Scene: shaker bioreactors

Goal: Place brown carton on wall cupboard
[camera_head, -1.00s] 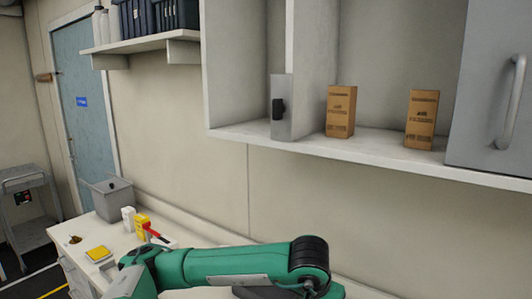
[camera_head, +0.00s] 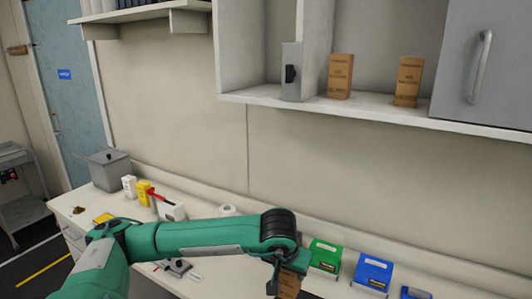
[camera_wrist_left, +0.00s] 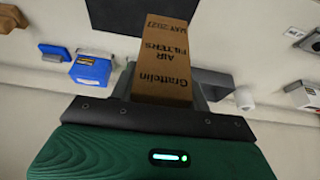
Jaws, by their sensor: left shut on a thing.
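My left gripper (camera_head: 283,275) is low in the head view, over the counter, and is shut on a brown carton (camera_head: 289,285). The carton's lower part is cut off by the picture's bottom edge. In the left wrist view the carton (camera_wrist_left: 165,62) stands out from the jaws, with dark print reading "Grattelin AIR FILTERS". The wall cupboard (camera_head: 465,128) is above and behind the gripper. Its open section holds two similar brown cartons, a left one (camera_head: 340,76) and a right one (camera_head: 408,82), both upright and apart. My right gripper is not in view.
A grey cupboard door (camera_head: 480,60) with a handle closes the right side. Green (camera_head: 324,257) and blue (camera_head: 373,273) boxes stand on the counter. Shelf room shows between the two cartons.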

